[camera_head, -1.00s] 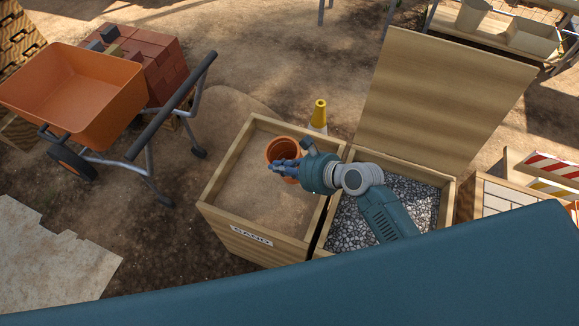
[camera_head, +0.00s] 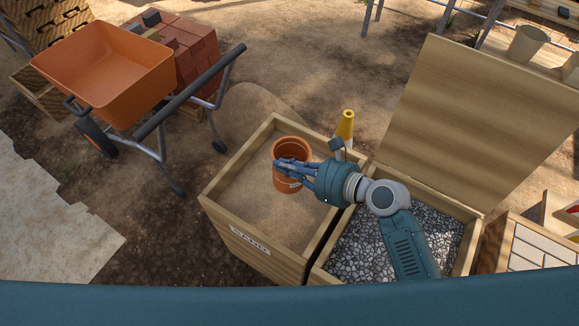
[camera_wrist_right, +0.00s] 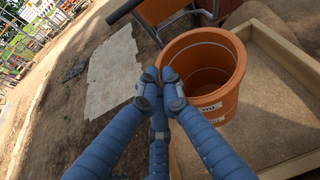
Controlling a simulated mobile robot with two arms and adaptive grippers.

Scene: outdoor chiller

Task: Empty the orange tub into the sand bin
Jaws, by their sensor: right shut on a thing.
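The orange tub (camera_head: 290,150) is upright, with its open top facing up, over the sand bin (camera_head: 237,232), a wooden box labelled SAND with sand inside. Whether the tub touches the sand is hard to tell. My right gripper (camera_head: 282,166) is shut on the tub's near wall. My left gripper is not in view.
A gravel bin (camera_head: 365,240) with a raised wooden lid (camera_head: 460,120) adjoins the sand bin on the right. An orange wheelbarrow (camera_head: 105,75) and a red brick stack (camera_head: 190,45) stand at the upper left.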

